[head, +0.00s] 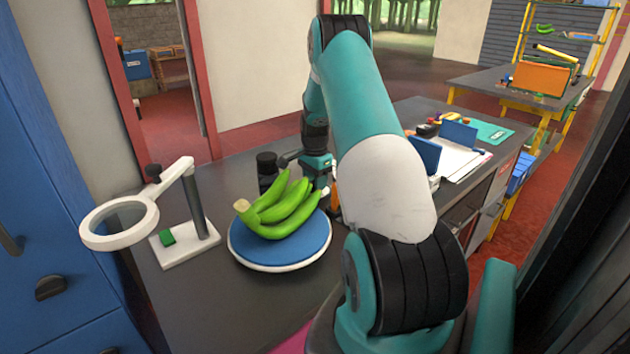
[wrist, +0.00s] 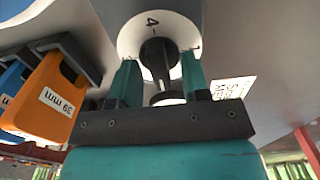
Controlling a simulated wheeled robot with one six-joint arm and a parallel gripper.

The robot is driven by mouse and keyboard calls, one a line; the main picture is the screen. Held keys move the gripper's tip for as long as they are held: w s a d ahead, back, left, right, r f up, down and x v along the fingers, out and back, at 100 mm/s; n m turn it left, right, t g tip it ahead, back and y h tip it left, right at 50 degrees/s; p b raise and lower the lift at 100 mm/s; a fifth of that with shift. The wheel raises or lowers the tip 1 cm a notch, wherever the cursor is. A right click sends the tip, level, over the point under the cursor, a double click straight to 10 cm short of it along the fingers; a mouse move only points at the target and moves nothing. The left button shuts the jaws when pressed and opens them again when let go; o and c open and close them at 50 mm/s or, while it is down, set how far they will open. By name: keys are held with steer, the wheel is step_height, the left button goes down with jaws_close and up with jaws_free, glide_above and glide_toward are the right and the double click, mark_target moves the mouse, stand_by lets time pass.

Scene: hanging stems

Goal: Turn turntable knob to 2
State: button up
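The turntable (head: 252,250) is a round blue disc with a pale rim on the dark bench in the head view. A bunch of green bananas (head: 280,207) lies on it. In the wrist view a dark knob (wrist: 158,52) stands on a white dial (wrist: 128,42) marked with a 4 and what looks like a 1. My gripper (wrist: 158,62) has its two teal fingers on either side of this knob. The fingers are apart, with gaps beside the knob's narrow stem; contact at its wider part is unclear. In the head view my arm hides the knob.
Orange (wrist: 45,98) and blue blocks hang close beside my gripper in the wrist view; the orange one is labelled 39 mm. A white ring magnifier stand (head: 187,243) is left of the turntable. Papers and blue binders (head: 424,153) lie beyond my arm.

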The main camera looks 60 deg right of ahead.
step_height(320, 180, up, 18)
steer(key=b, duration=0.2)
steer(key=shift+f, duration=0.25)
steer(key=shift+a, duration=0.15)
stand_by(0.5)
steer(key=w+a+r+n, duration=0.2)
steer(key=a+n, duration=0.2)
steer(key=a, duration=0.4)
steer(key=w+a+r+n, duration=0.1)
steer(key=w+a+n, duration=0.2)
steer(key=a, duration=0.5)
steer(key=s+a+r+n+t+y, duration=0.15)
steer(key=a+n, duration=0.35)
steer(key=a, duration=0.5)
steer(key=s+a+r+n, duration=0.1)
steer(key=s+a+n, duration=0.25)
steer(key=a, duration=0.65)
steer(key=s+a+f+n+g+y, duration=0.1)
steer(key=s+a+f+n+y, duration=0.1)
steer(key=s+a+n, duration=1.1)
steer(key=s+a, duration=0.4)
steer(key=s, duration=0.1)
steer(key=shift+s+a+y, duration=0.15)
steer(key=shift+y, duration=0.2)
